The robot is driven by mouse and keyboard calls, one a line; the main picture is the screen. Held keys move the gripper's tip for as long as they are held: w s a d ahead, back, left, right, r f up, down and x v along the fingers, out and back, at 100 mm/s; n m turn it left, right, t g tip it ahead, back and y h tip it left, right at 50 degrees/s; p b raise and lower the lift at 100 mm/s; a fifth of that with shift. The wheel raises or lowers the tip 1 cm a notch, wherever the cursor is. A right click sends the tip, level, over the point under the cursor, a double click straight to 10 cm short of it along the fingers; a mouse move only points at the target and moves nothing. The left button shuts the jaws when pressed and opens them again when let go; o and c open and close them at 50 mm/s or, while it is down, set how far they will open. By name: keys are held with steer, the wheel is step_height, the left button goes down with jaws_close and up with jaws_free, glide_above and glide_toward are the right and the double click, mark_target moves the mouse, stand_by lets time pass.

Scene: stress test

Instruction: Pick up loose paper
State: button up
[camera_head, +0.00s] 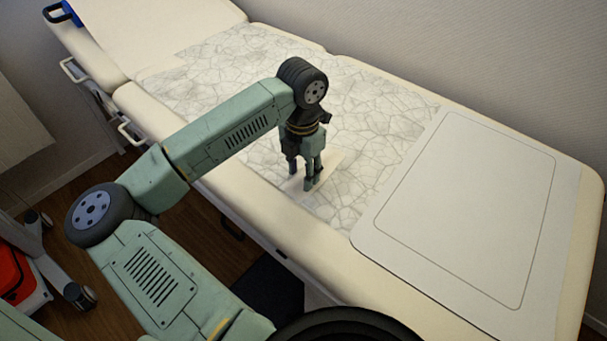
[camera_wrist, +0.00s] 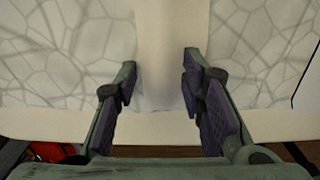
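A plain pale sheet, the loose paper (camera_head: 331,160), lies on the crackle-patterned cover (camera_head: 388,120) of the padded table, near its front edge. In the wrist view the paper (camera_wrist: 172,40) is a smooth off-white strip running between my fingers towards the table edge. My gripper (camera_head: 302,175) points down over the paper, its fingers apart. In the wrist view my gripper (camera_wrist: 158,75) is open, with one finger on each side of the strip. Whether the fingertips touch the surface, I cannot tell. My gripper and arm hide part of the paper in the head view.
A flat white board (camera_head: 465,210) with a thin outlined border lies at the table's right end. The raised backrest (camera_head: 150,30) is at the far left. A wall (camera_head: 450,50) runs behind the table. A red case (camera_head: 15,275) and a wheeled stand (camera_head: 50,262) are on the floor at left.

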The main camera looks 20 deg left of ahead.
jaws_close()
stand_by(0.5)
steer(key=shift+r+b, duration=0.3)
steer(key=shift+r, duration=0.2)
steer(key=shift+s+d+r+b, duration=0.1)
steer(key=shift+s+r+b, duration=0.2)
steer(key=shift+r, duration=0.3)
steer(key=shift+s+d+r+b, duration=0.15)
steer(key=shift+r+b, duration=0.25)
steer(key=shift+r, duration=0.2)
steer(key=s+d+b, duration=0.1)
steer(key=s+d, duration=0.1)
steer(key=s, duration=0.2)
steer(key=s+d+r+b, duration=0.1)
steer(key=s+d, duration=0.1)
steer(key=s, duration=0.2)
steer(key=s+d+b, duration=0.1)
steer(key=s+d, duration=0.1)
steer(key=s, duration=0.2)
steer(key=shift+s+r, duration=0.25)
steer(key=shift+s, duration=0.1)
steer(key=shift+s+r, duration=0.2)
steer(key=shift+s, duration=0.05)
steer(key=shift+s+d+r, duration=0.15)
steer(key=shift+r, duration=0.55)
steer(key=shift+r+p, duration=0.9)
steer(key=shift+r, duration=1.3)
